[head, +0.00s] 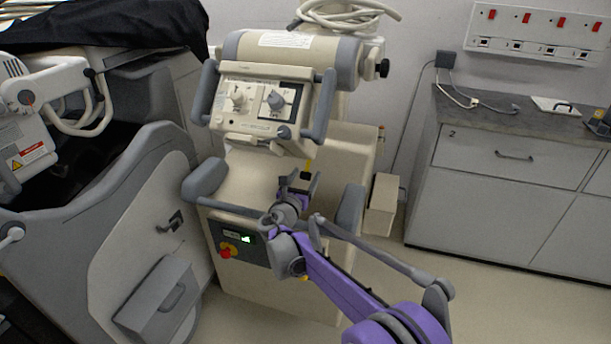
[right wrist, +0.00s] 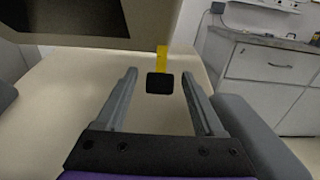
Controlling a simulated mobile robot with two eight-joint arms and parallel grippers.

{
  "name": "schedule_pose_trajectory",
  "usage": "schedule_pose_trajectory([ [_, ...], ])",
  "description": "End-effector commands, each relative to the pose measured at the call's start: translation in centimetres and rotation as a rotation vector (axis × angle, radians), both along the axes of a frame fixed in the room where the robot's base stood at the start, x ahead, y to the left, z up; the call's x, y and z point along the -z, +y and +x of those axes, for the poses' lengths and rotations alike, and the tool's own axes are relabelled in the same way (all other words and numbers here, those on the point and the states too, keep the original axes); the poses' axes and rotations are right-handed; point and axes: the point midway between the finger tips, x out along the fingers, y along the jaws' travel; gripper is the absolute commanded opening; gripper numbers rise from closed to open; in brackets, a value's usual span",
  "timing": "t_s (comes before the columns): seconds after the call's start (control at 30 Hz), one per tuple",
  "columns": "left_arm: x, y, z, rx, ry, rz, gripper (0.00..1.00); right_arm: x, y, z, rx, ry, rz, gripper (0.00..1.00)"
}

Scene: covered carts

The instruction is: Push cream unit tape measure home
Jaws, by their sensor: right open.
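The cream unit (head: 255,185) stands in the middle of the head view, with a control panel on its upper part. Its tape measure shows as a yellow strip (right wrist: 161,57) with a black end block (right wrist: 160,84) in the right wrist view. The strip runs out from under the unit's upper housing, above the cream top surface. In the head view the yellow strip (head: 308,164) is small and partly hidden. My right gripper (head: 299,181) is open. Its two fingers lie on either side of the black block, with visible gaps to it. My left gripper is not in view.
Grey handles (head: 324,104) flank the control panel, and grey side bumpers (head: 349,208) flank the top surface. A large grey machine (head: 130,205) stands close on the left. A grey cabinet (head: 500,190) stands at the right, with free floor before it.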

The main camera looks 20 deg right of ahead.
Motion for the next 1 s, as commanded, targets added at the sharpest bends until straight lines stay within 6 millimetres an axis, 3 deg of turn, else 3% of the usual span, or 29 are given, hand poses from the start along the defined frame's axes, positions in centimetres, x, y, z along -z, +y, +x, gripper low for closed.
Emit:
schedule_pose_trajectory([
  [0.5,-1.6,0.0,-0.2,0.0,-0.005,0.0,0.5,-0.1,5.2,-7.6,-0.002,-0.001,0.001,0.7],
  [0.9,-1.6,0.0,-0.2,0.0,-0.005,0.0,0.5,0.0,5.7,-8.5,0.0,0.0,0.0,0.7],
  [0.93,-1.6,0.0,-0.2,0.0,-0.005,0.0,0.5,0.0,5.7,-8.5,0.0,0.0,0.0,0.68],
  [1.0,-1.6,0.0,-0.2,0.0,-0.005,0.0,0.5,0.1,6.0,-8.7,-0.001,0.0,0.0,0.56],
])
